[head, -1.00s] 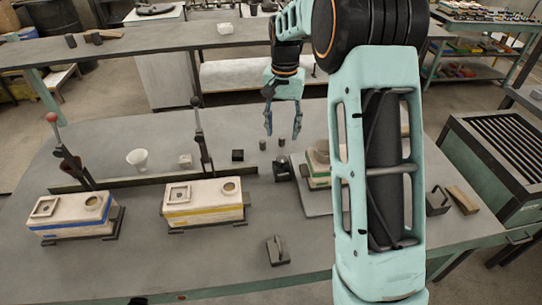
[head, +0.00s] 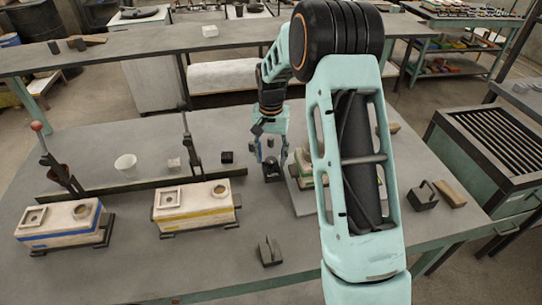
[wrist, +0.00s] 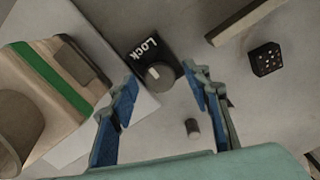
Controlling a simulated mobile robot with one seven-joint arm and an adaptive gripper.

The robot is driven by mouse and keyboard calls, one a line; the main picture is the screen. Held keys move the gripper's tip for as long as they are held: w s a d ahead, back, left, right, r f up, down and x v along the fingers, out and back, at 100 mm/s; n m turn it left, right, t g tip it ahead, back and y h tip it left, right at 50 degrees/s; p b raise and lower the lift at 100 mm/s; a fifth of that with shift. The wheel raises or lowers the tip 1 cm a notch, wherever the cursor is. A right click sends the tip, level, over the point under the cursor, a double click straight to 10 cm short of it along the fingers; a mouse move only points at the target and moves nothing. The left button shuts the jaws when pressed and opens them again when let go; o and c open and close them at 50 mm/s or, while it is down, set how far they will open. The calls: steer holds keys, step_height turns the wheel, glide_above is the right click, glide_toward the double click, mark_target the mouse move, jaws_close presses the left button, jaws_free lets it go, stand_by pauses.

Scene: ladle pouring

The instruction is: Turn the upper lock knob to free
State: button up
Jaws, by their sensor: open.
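A black block marked "Lock" (wrist: 147,47) carries a round dark grey knob (wrist: 158,75) with a pale pointer mark, in the wrist view. The block also shows in the head view (head: 271,172), on the table beside the plate. My gripper (wrist: 160,74) is open, with one blue finger on each side of the knob. No contact with the knob is visible. In the head view, my gripper (head: 271,160) hangs over the lock block, pointing down. Only one knob shows, and the wording beside its pointer cannot be read.
The green-striped mould box (wrist: 50,95) stands close left of the knob in the wrist view. A yellow-striped box (head: 196,210) stands left in the head view.

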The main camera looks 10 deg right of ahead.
steer(key=c, duration=1.1)
steer(key=shift+c, duration=0.2)
steer(key=shift+n, duration=0.4)
steer(key=n, duration=0.3)
steer(key=shift+b, duration=0.3)
steer(key=n, duration=0.9)
steer(key=shift+n, duration=0.3)
steer(key=shift+n+p, duration=0.45)
steer(key=shift+n, duration=1.85)
